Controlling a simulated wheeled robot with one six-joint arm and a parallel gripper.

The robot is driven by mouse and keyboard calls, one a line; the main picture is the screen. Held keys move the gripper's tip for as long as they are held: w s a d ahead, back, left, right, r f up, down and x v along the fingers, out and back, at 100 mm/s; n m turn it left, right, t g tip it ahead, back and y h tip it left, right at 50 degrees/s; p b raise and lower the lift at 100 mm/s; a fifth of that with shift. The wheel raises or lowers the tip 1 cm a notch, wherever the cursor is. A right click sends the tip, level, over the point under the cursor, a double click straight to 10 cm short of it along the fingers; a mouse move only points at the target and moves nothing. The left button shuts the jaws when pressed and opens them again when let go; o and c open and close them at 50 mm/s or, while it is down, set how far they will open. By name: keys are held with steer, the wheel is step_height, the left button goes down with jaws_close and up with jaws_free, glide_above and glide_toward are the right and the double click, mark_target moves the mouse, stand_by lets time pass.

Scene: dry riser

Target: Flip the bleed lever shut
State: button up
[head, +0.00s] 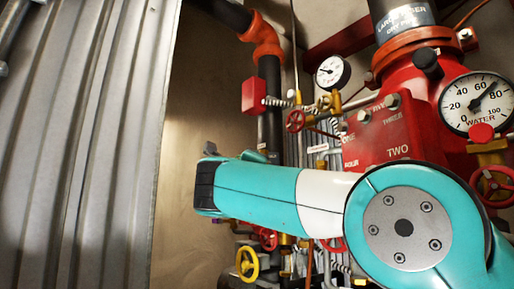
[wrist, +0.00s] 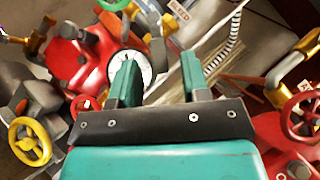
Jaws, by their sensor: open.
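My gripper (wrist: 160,70) shows in the wrist view with its two teal fingers spread apart and nothing between them. It points at a crowded group of pipes and valves. A white gauge face (wrist: 126,66) lies behind the left finger and is partly covered by it. I cannot pick out the bleed lever for certain in either view. A small yellow-brass valve fitting (head: 329,103) sits below the small gauge in the head view, but I cannot tell whether it carries the lever. In the head view my teal and white arm covers much of the lower pipework.
A red handwheel (wrist: 303,116) is at the right and a yellow handwheel (wrist: 30,142) at the left in the wrist view. The head view shows a large water gauge (head: 477,103), a red plate (head: 381,135) and a corrugated metal panel (head: 85,140). Bare wall lies beside the panel.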

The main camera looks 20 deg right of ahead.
steer(key=shift+p+x, duration=0.8)
steer(key=shift+x, duration=0.85)
jaws_close()
